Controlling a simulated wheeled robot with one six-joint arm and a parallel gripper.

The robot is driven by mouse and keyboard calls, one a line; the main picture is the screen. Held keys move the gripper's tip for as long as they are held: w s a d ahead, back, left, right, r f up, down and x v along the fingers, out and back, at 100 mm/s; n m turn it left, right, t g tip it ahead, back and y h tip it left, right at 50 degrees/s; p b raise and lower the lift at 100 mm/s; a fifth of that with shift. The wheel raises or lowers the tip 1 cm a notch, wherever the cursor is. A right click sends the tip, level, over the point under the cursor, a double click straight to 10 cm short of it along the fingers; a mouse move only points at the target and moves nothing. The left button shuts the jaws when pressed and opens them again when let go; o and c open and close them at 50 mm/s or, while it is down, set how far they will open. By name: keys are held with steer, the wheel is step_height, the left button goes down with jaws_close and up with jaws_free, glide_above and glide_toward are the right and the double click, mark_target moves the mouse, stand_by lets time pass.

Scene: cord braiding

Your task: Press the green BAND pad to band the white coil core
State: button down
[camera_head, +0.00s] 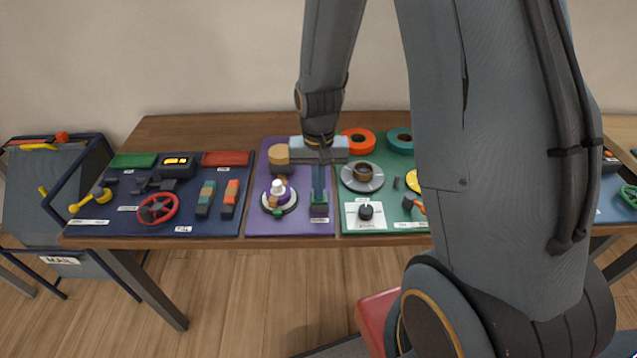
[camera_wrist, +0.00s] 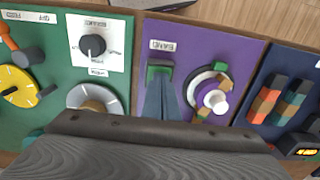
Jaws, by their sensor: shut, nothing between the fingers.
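The green BAND pad (camera_head: 319,210) is at the front right of the purple panel, and it also shows in the wrist view (camera_wrist: 159,70) beside its label. The white coil core (camera_head: 278,187) stands on a round base to the left of the pad, with purple, brown and green pieces around it; in the wrist view (camera_wrist: 218,102) its white top shows to the right of the pad. My gripper (camera_head: 319,189) is shut and empty, fingers pointing down at the pad. In the wrist view its fingertips (camera_wrist: 160,84) meet the pad's edge; I cannot tell whether they press it.
A navy panel (camera_head: 130,222) with a red wheel (camera_head: 158,208) and sliders lies left of the purple panel. A green panel (camera_head: 405,217) with a knob (camera_head: 366,211) and a grey disc (camera_head: 362,178) lies right. My arm hides part of the table's right side.

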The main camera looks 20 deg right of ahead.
steer(key=shift+s, duration=0.1)
steer(key=shift+r+p, duration=0.6)
step_height(320, 180, up, 13)
steer(key=shift+f, duration=0.1)
stand_by(0.5)
steer(key=s+f+n+t+b, duration=0.1)
steer(key=s+f+n+b, duration=0.1)
steer(key=s, duration=0.7)
steer(key=shift+s+f+n, duration=0.3)
steer(key=shift+f+n, duration=0.05)
steer(key=shift+n, duration=0.45)
stand_by(0.8)
